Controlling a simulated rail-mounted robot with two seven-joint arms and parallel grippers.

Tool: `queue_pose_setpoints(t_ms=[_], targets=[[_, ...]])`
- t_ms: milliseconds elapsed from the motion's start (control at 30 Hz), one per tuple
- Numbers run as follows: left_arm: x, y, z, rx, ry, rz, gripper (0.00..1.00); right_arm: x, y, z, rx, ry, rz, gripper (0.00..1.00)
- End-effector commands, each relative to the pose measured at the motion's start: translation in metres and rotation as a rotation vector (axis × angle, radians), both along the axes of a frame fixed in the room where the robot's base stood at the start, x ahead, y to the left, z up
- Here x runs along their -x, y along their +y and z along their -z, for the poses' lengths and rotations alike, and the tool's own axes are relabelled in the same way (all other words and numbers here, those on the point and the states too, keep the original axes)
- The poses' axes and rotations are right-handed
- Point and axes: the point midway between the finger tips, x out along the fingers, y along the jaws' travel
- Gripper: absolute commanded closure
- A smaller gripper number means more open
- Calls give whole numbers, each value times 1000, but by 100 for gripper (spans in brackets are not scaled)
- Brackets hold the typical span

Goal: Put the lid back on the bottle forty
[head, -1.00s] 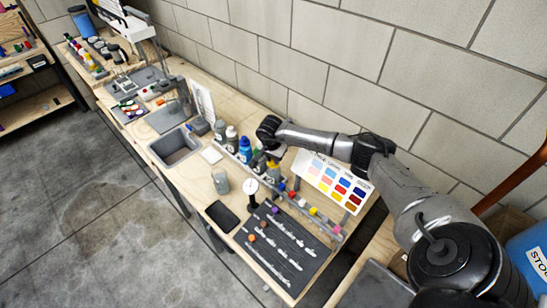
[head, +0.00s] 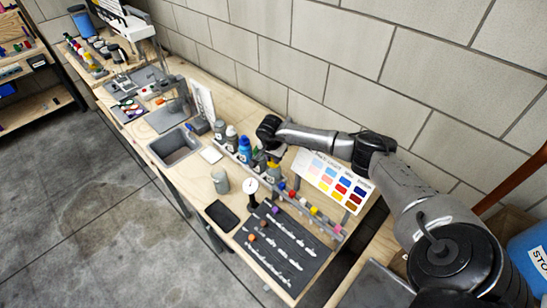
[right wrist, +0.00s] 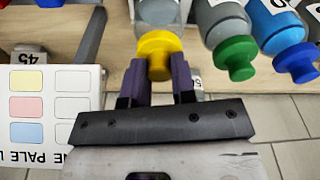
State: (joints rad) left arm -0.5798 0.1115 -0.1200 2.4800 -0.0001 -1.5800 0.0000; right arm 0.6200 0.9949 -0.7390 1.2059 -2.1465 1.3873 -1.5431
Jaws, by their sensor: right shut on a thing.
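My right gripper (right wrist: 156,80) has its two purple fingers shut on a yellow lid (right wrist: 156,54). The lid is at the mouth of a pale grey bottle (right wrist: 158,12), in line with it; I cannot tell whether it is fully seated. No number shows on this bottle. In the head view the right gripper (head: 272,152) is over the near end of the bottle row, with the yellow lid (head: 273,166) just below it. Its fingers are mostly hidden there. My left gripper is not in view.
A green-lidded bottle (right wrist: 222,28) and a blue bottle (right wrist: 276,28) stand close beside it. A colour chart (head: 333,182) stands to the right.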

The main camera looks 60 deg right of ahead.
Motion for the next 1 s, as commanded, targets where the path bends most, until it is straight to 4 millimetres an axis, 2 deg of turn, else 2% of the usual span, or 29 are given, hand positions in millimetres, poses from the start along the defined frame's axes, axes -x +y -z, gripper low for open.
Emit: queue_pose_setpoints(t_ms=[433,467,500,733,900,1000], targets=[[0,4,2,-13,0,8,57,0,0,0,0,0,0,97],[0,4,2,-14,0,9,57,0,0,0,0,0,0,74],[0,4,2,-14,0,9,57,0,0,0,0,0,0,70],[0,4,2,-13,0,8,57,0,0,0,0,0,0,48],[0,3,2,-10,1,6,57,0,0,0,0,0,0,46],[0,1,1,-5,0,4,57,0,0,0,0,0,0,37]])
